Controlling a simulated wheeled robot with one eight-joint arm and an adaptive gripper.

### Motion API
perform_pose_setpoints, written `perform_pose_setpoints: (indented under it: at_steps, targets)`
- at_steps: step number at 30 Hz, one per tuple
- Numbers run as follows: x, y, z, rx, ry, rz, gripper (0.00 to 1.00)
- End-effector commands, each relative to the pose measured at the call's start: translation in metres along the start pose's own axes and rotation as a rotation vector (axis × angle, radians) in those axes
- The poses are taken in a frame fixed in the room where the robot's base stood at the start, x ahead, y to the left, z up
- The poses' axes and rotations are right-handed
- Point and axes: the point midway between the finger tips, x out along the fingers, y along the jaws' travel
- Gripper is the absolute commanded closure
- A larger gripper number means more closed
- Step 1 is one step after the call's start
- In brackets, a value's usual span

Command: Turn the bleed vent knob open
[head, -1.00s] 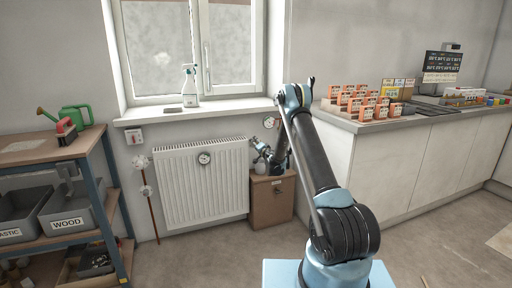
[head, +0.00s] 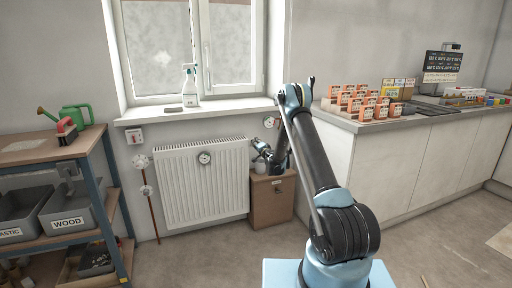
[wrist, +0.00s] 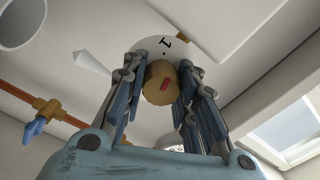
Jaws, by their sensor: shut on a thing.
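In the head view my gripper (head: 258,144) is at the upper right end of the white radiator (head: 190,195). The knob is not clear in that view.
A blue valve handle (wrist: 35,128) sits on a copper pipe (wrist: 75,118) left of my fingers. A brown cabinet (head: 272,203) stands right of the radiator. The windowsill (head: 230,108) juts out above.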

Motion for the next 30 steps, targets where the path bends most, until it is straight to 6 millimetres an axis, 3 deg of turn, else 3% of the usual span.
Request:
perform_pose_setpoints:
  at_steps: [1, 3, 17, 30]
  targets:
    - [-0.002, 0.002, -0.002, -0.001, 0.004, 0.002, 0.66]
    - [-0.001, 0.002, -0.002, -0.001, 0.004, 0.002, 0.52]
    - [-0.008, 0.001, -0.001, -0.001, 0.002, 0.001, 0.52]
    - [-0.085, 0.002, -0.001, -0.001, 0.002, 0.003, 0.52]
